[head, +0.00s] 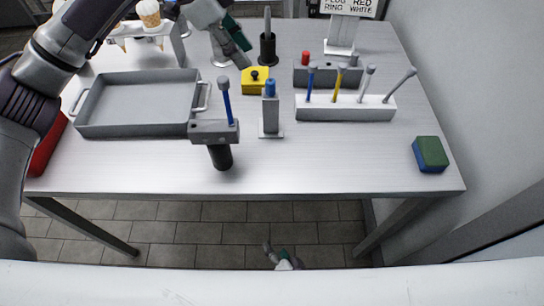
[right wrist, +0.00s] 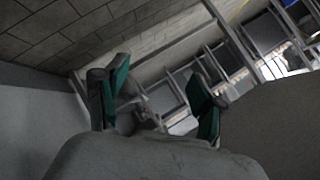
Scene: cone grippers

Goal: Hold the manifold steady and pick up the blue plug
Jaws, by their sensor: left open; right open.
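A grey block that looks like the manifold (head: 326,76) stands at the table's back right, with a red plug (head: 305,58) in its left end. A small blue piece that looks like the blue plug (head: 270,88) sits on top of an upright grey stand (head: 269,122) near the table's middle. My left gripper (head: 236,42) is open above the back of the table, left of the manifold and apart from it. My right gripper (head: 277,258) is low, beyond the table's front edge; in the right wrist view (right wrist: 158,95) it is open and empty.
A grey tray (head: 137,131) lies left. A grey block with a blue rod (head: 212,130) on a black base stands near the front. A white rack (head: 345,114) holds several tools. A yellow piece (head: 256,87) and a green-blue sponge (head: 430,154) lie apart.

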